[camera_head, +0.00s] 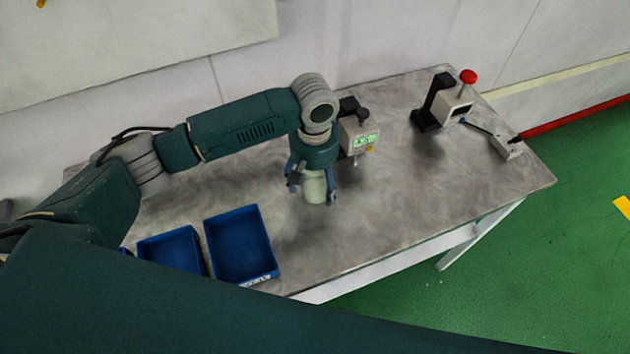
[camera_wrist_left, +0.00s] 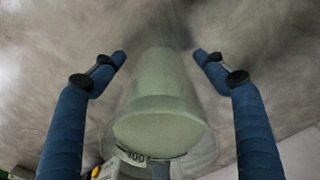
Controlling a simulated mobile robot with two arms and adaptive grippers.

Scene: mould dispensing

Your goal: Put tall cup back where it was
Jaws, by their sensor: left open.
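The tall cup (camera_head: 315,188) is a pale grey-green tapered vessel on the grey table, in the middle of the head view. In the left wrist view the tall cup (camera_wrist_left: 160,105) is between the two blue fingers, with a gap on each side. My left gripper (camera_head: 313,195) points down over the cup. It also shows in the left wrist view (camera_wrist_left: 160,57), open, with its fingers on either side of the cup and not touching it. My right gripper is not in view.
A dispenser with a green display (camera_head: 362,142) stands just right of the cup. A device with a red button (camera_head: 468,77) stands at the back right. The table (camera_head: 440,190) is clear at centre right.

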